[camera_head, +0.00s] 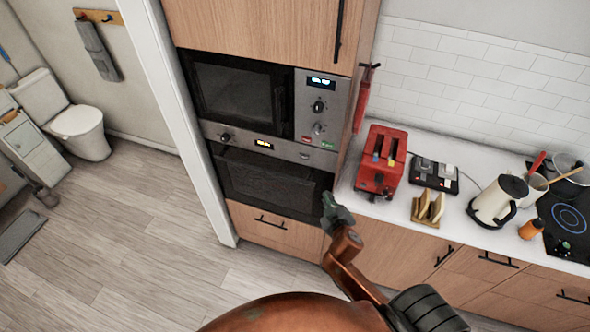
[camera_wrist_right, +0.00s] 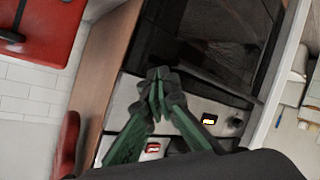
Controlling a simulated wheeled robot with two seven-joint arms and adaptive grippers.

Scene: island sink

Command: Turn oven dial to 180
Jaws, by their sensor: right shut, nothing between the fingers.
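The oven (camera_head: 268,181) is built into a wooden cabinet. Its silver control panel (camera_head: 284,150) has a lit display (camera_head: 263,145) and a dark round dial (camera_head: 225,137) at the left end. The dial setting is too small to read. In the right wrist view the picture is turned round, with the oven dial (camera_wrist_right: 237,123) right of the display (camera_wrist_right: 209,121). My right gripper (camera_head: 328,203) is shut and empty, in front of the oven's lower right side, apart from the dial. Its green fingers (camera_wrist_right: 157,88) hide part of the panel. My left gripper is out of view.
A microwave (camera_head: 233,93) with its own knobs (camera_head: 318,106) sits above the oven. Right of the cabinet, the white counter (camera_head: 456,217) holds a red toaster (camera_head: 380,162), a toast rack (camera_head: 428,208) and a kettle (camera_head: 497,201).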

